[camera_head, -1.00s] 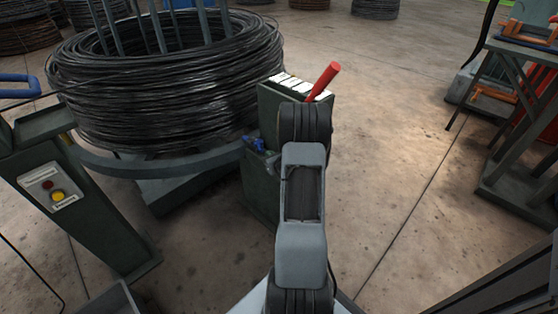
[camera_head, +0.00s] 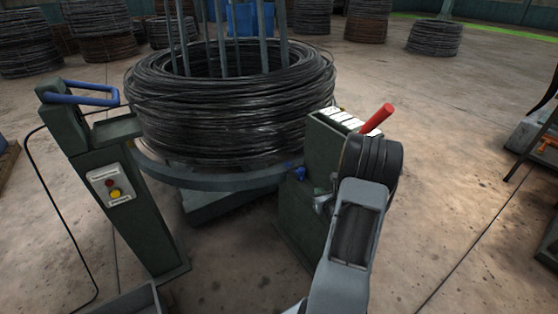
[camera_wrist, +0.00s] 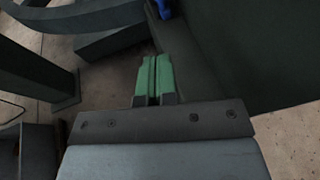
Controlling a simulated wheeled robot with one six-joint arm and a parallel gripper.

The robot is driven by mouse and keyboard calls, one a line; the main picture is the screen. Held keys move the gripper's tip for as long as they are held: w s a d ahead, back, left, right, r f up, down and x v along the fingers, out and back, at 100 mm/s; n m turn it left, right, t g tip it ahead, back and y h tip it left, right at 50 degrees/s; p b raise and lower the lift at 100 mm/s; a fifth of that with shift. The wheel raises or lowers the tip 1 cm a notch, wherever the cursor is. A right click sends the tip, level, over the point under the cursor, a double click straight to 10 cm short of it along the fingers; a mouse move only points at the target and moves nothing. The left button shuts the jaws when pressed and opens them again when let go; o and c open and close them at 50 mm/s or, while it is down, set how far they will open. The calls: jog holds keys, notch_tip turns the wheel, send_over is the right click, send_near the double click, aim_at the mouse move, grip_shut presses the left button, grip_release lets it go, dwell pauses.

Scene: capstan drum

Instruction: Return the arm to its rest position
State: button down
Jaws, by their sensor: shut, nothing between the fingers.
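My arm (camera_head: 345,235) rises from the bottom of the head view, with its dark rounded joint in front of the green cabinet (camera_head: 300,207). My gripper is hidden in the head view. In the wrist view my gripper (camera_wrist: 153,78) shows two green fingers pressed together with nothing between them. Below them in that picture is the grey wrist plate. The fingers point toward the floor beside a dark green surface, apart from it as far as I can tell.
A large coil of black wire (camera_head: 235,110) sits on a round stand close to the cabinet. A red handle (camera_head: 377,118) sticks up from the cabinet's top. A control post (camera_head: 120,190) with buttons stands at left. Open floor (camera_head: 470,200) lies to the right.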

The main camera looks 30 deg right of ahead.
jog(key=w+a+r+n+y+p, duration=0.4)
jog(key=a+r+n+y+p, duration=0.25)
jog(key=a+r, duration=0.45)
jog(key=s+a+r+n+g+y+p, duration=0.35)
jog(key=a+r+n+p, duration=0.25)
jog(key=a+r+n, duration=0.25)
jog(key=s+a+r+n+g+y+p, duration=0.2)
jog(key=a+r+n+g+p, duration=0.25)
jog(key=a+r+n, duration=0.45)
jog(key=s+a+r+n+g+h+p, duration=0.1)
jog(key=s+r+n+h+p, duration=0.3)
jog(key=r+n+p, duration=0.3)
jog(key=s+a+r+n+g+h+p, duration=0.1)
jog(key=s+a+r+n+h+p, duration=0.1)
jog(key=s+r+n+h+p, duration=0.2)
jog(key=s+r+n+p, duration=0.3)
jog(key=r+n, duration=0.1)
jog(key=r, duration=0.4)
jog(key=shift+s+h, duration=0.3)
jog(key=shift+r, duration=0.1)
